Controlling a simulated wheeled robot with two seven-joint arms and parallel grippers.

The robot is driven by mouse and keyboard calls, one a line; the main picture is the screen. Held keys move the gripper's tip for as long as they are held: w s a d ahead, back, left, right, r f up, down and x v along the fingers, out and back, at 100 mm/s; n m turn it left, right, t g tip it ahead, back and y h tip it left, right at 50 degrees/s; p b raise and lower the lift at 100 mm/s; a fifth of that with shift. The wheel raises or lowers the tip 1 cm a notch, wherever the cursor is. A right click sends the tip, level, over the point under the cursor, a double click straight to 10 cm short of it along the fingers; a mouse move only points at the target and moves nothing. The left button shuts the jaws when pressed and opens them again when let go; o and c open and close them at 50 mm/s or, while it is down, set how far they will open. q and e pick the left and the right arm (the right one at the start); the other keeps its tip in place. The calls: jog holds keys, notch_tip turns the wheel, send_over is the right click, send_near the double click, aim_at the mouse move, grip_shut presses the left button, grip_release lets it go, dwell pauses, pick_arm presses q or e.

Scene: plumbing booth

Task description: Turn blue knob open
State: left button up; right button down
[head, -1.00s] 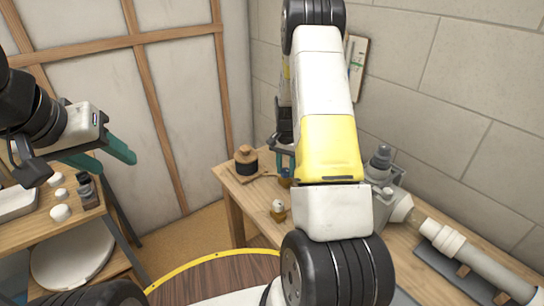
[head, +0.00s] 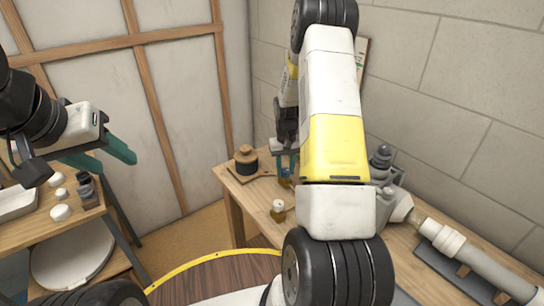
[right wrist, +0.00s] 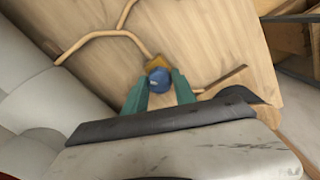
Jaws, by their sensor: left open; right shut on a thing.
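The blue knob (right wrist: 159,78) is round and sits in front of a small brass-coloured piece (right wrist: 157,62) in the right wrist view. The two teal fingers of my right gripper (right wrist: 160,92) are on either side of it, shut on it. In the head view my right gripper (head: 287,160) is low over the back of the wooden workbench, partly hidden behind my arm; the knob is not clear there. My left gripper (head: 116,161) is open and empty, in the air at the left, well apart from the workbench.
The workbench (head: 234,189) holds a dark round jar (head: 246,160), a small brass fitting with a white top (head: 278,209), and a grey-white pipe assembly (head: 455,248) at right. A block wall stands close behind. A shelf (head: 75,230) with bottles is at left.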

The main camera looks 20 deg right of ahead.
aim_at(285, 170)
jog(key=n, duration=0.5)
jog(key=shift+n, duration=2.5)
jog(key=c, duration=1)
grip_release()
notch_tip(285, 170, up, 8)
jog(key=shift+f, duration=0.1)
jog(key=shift+a, duration=0.1)
